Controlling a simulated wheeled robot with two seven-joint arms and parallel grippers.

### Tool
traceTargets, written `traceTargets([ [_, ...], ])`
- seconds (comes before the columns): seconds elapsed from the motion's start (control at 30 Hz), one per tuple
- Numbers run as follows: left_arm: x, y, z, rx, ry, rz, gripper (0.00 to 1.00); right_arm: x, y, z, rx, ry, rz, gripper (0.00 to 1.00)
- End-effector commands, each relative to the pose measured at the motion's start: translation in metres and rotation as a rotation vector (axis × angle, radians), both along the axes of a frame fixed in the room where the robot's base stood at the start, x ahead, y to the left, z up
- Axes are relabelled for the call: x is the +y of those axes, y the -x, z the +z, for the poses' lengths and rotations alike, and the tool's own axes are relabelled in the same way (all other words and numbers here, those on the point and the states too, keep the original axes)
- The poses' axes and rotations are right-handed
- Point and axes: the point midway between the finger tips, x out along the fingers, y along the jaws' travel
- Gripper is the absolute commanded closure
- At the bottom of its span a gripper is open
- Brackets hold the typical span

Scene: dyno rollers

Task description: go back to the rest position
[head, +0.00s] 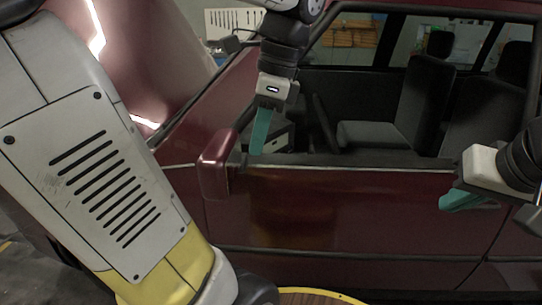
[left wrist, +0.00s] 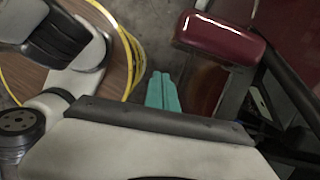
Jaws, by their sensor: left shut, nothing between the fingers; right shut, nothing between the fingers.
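My left gripper (head: 260,130) points down in front of the car's open side window, just above and right of the red side mirror (head: 214,165). Its teal fingers are together and hold nothing. The left wrist view shows these fingers (left wrist: 162,92) shut, with the mirror (left wrist: 222,38) to their upper right. My right gripper (head: 462,201) is at the right side, in front of the car door, its teal fingers pointing left. It is shut and empty.
The dark red car (head: 330,215) fills most of the head view. Its window opening shows dark seats (head: 420,120) inside. A brown wooden surface with a yellow rim (head: 312,297) is at the bottom. My large arm link covers the left side.

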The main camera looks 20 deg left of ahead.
Motion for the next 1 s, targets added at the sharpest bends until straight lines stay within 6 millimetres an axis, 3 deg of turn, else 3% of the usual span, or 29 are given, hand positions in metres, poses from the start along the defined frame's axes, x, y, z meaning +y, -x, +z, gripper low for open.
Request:
traceTargets([
  [0.2, -0.004, -0.001, 0.015, 0.001, 0.0, 0.0, 1.0, 0.0, 0.0, 0.0, 0.0, 0.0, 0.0, 1.0],
  [0.73, -0.006, 0.0, 0.011, -0.03, 0.019, 0.035, 1.0, 0.0, 0.0, 0.0, 0.0, 0.0, 0.0, 1.0],
  [0.87, -0.019, 0.003, -0.01, -0.184, 0.125, 0.242, 1.0, 0.0, 0.0, 0.0, 0.0, 0.0, 0.0, 1.0],
  [1.0, -0.041, 0.003, -0.036, -0.392, 0.331, 0.609, 1.0, 0.0, 0.0, 0.0, 0.0, 0.0, 0.0, 1.0],
])
